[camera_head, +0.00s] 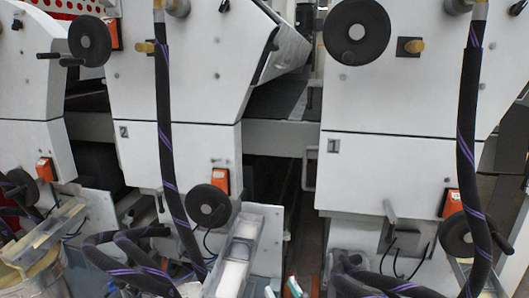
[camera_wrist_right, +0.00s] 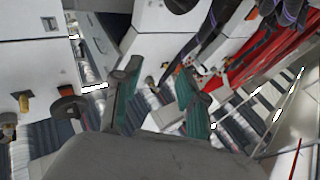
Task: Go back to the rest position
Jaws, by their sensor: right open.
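My right gripper (camera_head: 281,289) shows only at the bottom edge of the head view, as two small teal-padded fingertips. In the right wrist view, the gripper (camera_wrist_right: 158,82) has its two teal-padded fingers spread apart. Nothing is held between them. Most of the right arm is outside the head view. My left gripper is not in view.
White roller coater units labelled 1 (camera_head: 400,165) and 2 (camera_head: 180,145) stand ahead, with black handwheels (camera_head: 356,31) and hanging black-purple hoses (camera_head: 468,130). A clear trough with a white roller (camera_head: 232,275) is just left of my fingertips. A dark gap separates the units.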

